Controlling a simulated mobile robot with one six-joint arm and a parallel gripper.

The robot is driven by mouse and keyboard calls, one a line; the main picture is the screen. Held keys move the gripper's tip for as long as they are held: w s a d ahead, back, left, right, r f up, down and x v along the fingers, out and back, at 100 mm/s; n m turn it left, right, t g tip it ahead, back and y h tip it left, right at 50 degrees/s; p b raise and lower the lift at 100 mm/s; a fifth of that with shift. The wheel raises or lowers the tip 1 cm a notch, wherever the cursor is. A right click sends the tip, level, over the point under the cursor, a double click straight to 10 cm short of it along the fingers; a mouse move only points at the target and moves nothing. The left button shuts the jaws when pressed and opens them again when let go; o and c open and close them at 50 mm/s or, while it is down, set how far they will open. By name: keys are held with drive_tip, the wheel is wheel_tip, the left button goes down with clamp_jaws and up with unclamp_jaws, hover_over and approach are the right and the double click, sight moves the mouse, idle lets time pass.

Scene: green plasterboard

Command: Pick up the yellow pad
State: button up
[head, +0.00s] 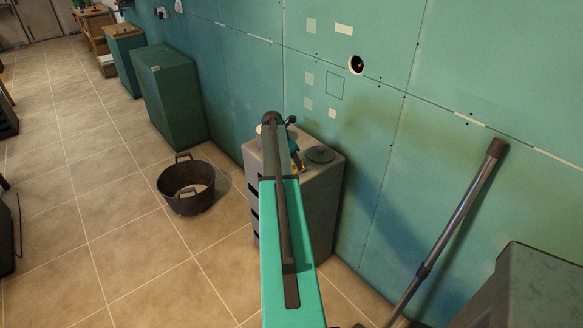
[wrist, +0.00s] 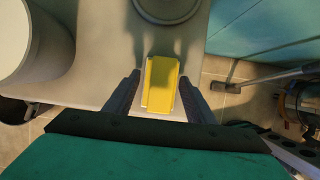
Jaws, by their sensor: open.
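The yellow pad (wrist: 161,84) lies on the grey top of a cabinet (wrist: 102,57) in the wrist view. My gripper (wrist: 160,84) is open, with one dark finger on each side of the pad and a visible gap at both sides. I cannot tell how high the fingertips are above the cabinet top. In the head view the same cabinet (head: 322,205) stands against the green wall, and a small bit of yellow (head: 298,169) shows beside my arm. My arm hides most of the cabinet top there.
A pale round container (wrist: 22,38) stands left of the pad. A grey round disc (head: 320,154) lies on the cabinet top. A black bucket (head: 187,190) is on the tiled floor at left. A dark pole (head: 455,222) leans against the wall at right.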

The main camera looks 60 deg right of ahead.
drive_tip(key=shift+f, duration=0.15)
idle(0.4)
drive_tip(key=c, duration=1.2)
